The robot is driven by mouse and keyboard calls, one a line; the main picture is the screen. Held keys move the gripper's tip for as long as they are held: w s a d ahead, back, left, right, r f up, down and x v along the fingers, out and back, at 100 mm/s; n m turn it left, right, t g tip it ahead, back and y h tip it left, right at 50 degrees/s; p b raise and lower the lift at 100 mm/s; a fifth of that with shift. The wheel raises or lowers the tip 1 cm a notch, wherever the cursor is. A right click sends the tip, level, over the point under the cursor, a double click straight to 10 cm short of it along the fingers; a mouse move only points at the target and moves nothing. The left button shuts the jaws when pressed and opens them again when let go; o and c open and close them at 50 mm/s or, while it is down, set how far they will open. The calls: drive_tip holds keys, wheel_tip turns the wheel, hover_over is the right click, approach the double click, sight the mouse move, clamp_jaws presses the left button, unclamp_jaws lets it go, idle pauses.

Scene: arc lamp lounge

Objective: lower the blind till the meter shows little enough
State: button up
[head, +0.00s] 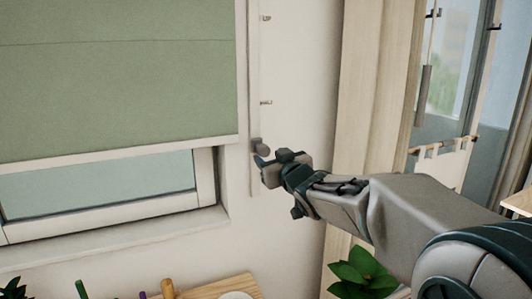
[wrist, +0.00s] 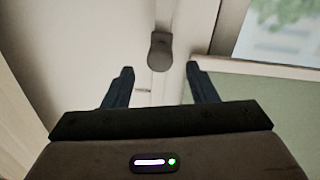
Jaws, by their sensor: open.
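The green blind (head: 115,75) covers the upper part of the window in the head view, with bare glass (head: 100,188) below its pale bottom bar. A grey knob (head: 262,146) sits on a pale upright rail (head: 254,70) just right of the blind. My gripper (head: 265,166) is close to the knob. In the wrist view, the knob (wrist: 159,52) lies just beyond and between the open fingers of my gripper (wrist: 160,70). Nothing is held. I cannot make out a meter in either view.
Small hooks (head: 265,102) stick out along the rail. A light wooden upright (head: 370,95) and a glass panel (head: 455,75) stand at right. Below are a green plant (head: 360,272) and a wooden surface (head: 215,287) with several small objects. The wall below the window is clear.

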sight(265, 153)
drive_tip(key=shift+x, duration=2.15)
clamp_jaws()
drive_tip(key=shift+f, duration=0.15)
